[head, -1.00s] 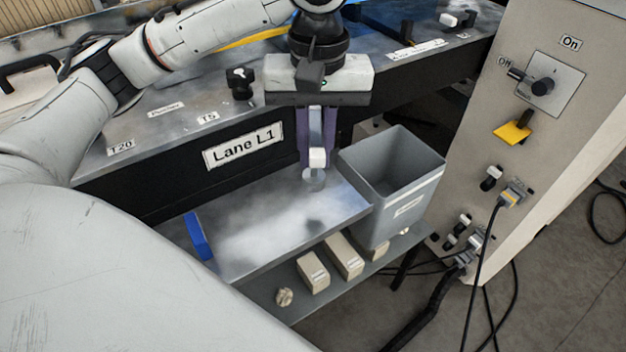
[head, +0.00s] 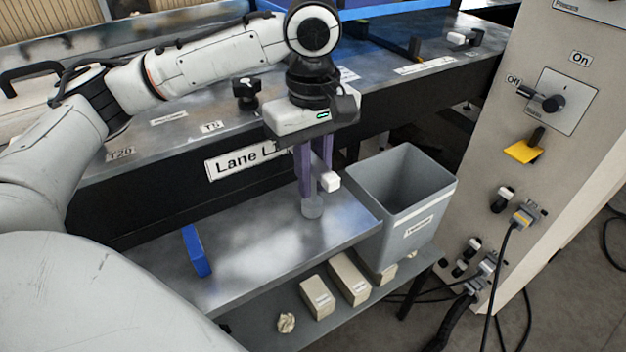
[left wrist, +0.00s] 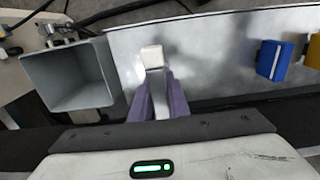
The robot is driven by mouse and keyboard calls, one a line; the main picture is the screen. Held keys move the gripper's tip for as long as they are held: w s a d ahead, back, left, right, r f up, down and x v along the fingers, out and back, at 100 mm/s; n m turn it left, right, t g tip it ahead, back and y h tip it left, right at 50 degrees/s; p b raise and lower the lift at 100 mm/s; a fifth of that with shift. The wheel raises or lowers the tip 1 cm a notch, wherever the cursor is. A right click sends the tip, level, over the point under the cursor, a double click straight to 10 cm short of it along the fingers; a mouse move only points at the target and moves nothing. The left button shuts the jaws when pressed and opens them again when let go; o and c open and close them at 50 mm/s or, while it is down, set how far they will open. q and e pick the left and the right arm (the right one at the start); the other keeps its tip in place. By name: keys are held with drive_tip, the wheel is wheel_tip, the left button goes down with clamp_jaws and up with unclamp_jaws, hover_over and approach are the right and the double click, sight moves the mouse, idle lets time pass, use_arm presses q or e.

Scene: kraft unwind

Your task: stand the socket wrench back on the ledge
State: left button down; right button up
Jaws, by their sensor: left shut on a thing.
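My left gripper (head: 317,182) points down over the grey metal ledge (head: 262,245) in the head view. Its purple fingers are shut on the socket wrench (head: 312,207). The wrench is grey, with a round end lowest and a white block-like end to the right of the fingers. It hangs roughly upright, its lower end close to the ledge; I cannot tell whether it touches. In the left wrist view the wrench (left wrist: 153,60) shows its white end and grey shaft between the purple fingers. Part of it is hidden by the fingers. My right gripper is not in view.
A grey open bin (head: 400,205) stands just right of the ledge. A blue block (head: 196,250) stands on the ledge's left part. Tan boxes (head: 318,297) sit on a lower shelf. The ledge between the blue block and wrench is clear.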

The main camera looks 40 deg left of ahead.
use_arm(q)
drive_tip(key=shift+f, duration=0.2)
drive_tip(key=c, duration=1.7)
unclamp_jaws()
drive_tip(key=shift+f, duration=0.1)
wheel_tip(320, 180, up, 12)
drive_tip(key=p, duration=0.3)
